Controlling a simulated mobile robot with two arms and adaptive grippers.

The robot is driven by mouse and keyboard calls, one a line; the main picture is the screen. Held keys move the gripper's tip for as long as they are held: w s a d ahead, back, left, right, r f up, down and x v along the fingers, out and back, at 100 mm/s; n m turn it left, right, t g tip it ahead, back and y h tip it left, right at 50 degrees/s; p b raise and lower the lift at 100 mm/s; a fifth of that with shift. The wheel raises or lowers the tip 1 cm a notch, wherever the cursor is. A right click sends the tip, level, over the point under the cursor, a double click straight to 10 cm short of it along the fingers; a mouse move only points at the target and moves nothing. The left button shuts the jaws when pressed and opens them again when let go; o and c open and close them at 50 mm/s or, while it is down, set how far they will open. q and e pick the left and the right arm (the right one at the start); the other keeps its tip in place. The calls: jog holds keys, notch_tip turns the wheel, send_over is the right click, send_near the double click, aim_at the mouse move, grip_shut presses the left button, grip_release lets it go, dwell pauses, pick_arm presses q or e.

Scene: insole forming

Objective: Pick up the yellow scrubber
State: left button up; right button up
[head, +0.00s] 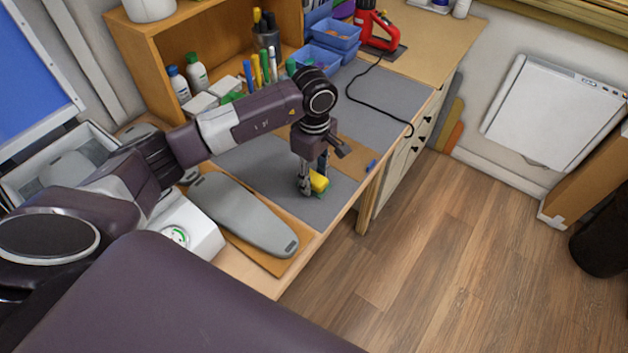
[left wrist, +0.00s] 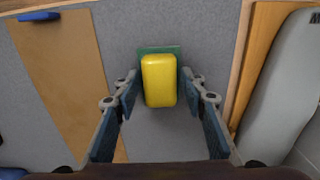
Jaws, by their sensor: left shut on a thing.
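The yellow scrubber (head: 319,182) is a small yellow block with a green layer under it. In the head view it is at the fingertips of my left gripper (head: 308,186), over the grey mat near the table's front edge. In the left wrist view the scrubber (left wrist: 159,81) is between the two fingers of the left gripper (left wrist: 159,90), which are shut on its sides. Its green edge shows at the far end. I cannot tell whether it touches the mat. My right gripper is not in view.
A grey insole-shaped board (head: 243,214) lies left of the gripper on a brown sheet. A brown board (left wrist: 62,75) and a small blue object (head: 371,165) lie on the other side. A wooden shelf (head: 130,62) with bottles and pens stands behind. A black cord (head: 381,113) crosses the far mat.

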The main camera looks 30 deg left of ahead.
pick_arm(q)
jog(key=shift+r, duration=0.1)
jog(key=shift+w+r, duration=0.1)
jog(key=shift+r, duration=0.5)
notch_tip(320, 180, up, 9)
jog(key=b, duration=0.3)
notch_tip(320, 180, up, 7)
send_over(314, 177)
jog(key=shift+r, duration=1.3)
